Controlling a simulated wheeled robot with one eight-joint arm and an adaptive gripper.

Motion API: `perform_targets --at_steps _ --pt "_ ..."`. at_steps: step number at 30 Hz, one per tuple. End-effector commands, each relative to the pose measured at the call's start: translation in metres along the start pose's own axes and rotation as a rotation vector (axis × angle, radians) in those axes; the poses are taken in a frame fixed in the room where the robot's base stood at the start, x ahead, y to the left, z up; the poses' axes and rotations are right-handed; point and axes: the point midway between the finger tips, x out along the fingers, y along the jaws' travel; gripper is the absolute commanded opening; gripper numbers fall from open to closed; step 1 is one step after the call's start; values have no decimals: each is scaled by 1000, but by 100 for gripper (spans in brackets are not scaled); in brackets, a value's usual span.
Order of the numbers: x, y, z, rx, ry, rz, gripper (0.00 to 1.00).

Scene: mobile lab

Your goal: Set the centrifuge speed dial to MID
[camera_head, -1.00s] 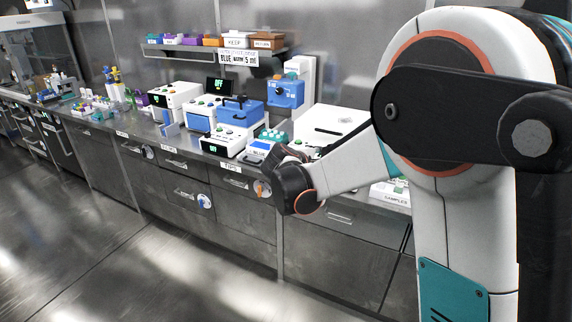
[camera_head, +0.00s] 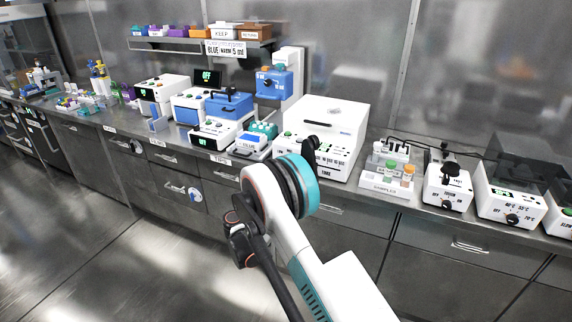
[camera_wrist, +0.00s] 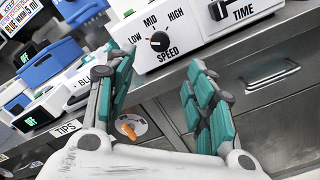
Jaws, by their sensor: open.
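The white centrifuge (camera_head: 330,118) stands on the bench, right of the middle in the head view. Its front panel (camera_wrist: 190,35) fills the top of the wrist view. The black SPEED dial (camera_wrist: 160,41) has LOW, MID and HIGH printed around it. Its small white mark seems to lie on the LOW side, but is too small to be sure. My gripper (camera_wrist: 160,72) is open and empty, with teal-padded fingers apart below the dial, not touching it. In the head view my arm hides much of the gripper.
Blue-and-white devices (camera_wrist: 62,62) stand to the left. A drawer handle (camera_wrist: 270,75) and an orange knob (camera_wrist: 128,131) are on the cabinets below. A samples rack (camera_head: 388,178) stands right of the centrifuge.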

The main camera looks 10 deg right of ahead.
Motion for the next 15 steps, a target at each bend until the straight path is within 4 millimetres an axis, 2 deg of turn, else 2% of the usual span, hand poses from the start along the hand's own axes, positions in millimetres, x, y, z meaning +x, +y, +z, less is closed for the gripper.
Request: perform_targets --at_steps 5,15 --pt "22 -2 -1 -1 -2 -2 50" --pt "88 -3 -2 1 -1 -3 50"
